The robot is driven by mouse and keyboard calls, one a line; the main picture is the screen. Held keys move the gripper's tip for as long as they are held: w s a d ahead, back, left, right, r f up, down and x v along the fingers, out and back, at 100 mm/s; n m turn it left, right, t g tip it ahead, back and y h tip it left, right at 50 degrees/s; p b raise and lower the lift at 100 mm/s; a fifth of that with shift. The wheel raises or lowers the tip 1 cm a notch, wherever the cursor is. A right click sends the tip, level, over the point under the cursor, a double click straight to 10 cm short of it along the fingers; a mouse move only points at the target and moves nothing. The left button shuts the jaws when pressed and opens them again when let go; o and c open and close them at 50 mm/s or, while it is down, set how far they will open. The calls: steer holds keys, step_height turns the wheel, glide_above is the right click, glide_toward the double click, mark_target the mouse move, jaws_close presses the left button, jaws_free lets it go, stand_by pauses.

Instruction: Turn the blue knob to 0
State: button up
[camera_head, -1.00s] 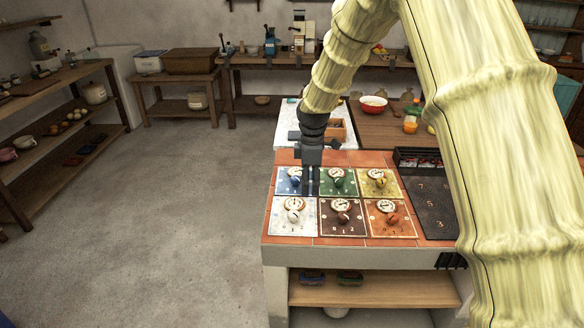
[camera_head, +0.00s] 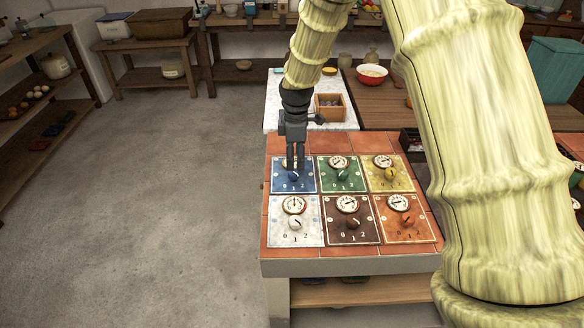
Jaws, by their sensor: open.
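The blue knob (camera_head: 293,176) sits on a blue panel (camera_head: 308,185) at the far left of a group of knob panels on a tiled counter. The panel's digits 0, 1 and 2 are small and lie below the knob; where the knob points is too small to tell. My gripper (camera_head: 295,166) points down right at the blue panel, its fingertips just above or beside the knob. It is open and holds nothing visible. It hides most of the dial behind the knob; whether the fingers touch the knob I cannot tell.
Green (camera_head: 341,175), yellow (camera_head: 390,173), white (camera_head: 296,221), dark brown (camera_head: 350,219) and orange (camera_head: 405,218) knob panels stand close by. A wooden box (camera_head: 330,108) and a red bowl (camera_head: 372,76) stand behind. The floor at left is clear.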

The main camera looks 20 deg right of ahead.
mark_target(294, 172)
steer(key=shift+s+f, duration=0.2)
steer(key=shift+f, duration=0.3)
steer(key=shift+s+f, duration=0.2)
steer(key=shift+f, duration=0.3)
steer(key=w+f, duration=0.2)
steer(key=f, duration=0.1)
steer(key=w+f+p, duration=0.1)
steer(key=f, duration=0.1)
steer(key=shift+s+f, duration=0.1)
steer(key=shift+f, duration=0.1)
steer(key=shift+s+r, duration=0.55)
steer(key=shift+s, duration=0.25)
steer(key=shift+w+f, duration=0.4)
steer(key=shift+f, duration=0.05)
steer(key=shift+c, duration=1)
steer(key=shift+w+f, duration=0.15)
steer(key=shift+w, duration=0.05)
steer(key=c, duration=0.4)
steer(key=shift+s+r, duration=0.1)
steer(key=shift+r, duration=0.15)
steer(key=c, duration=0.4)
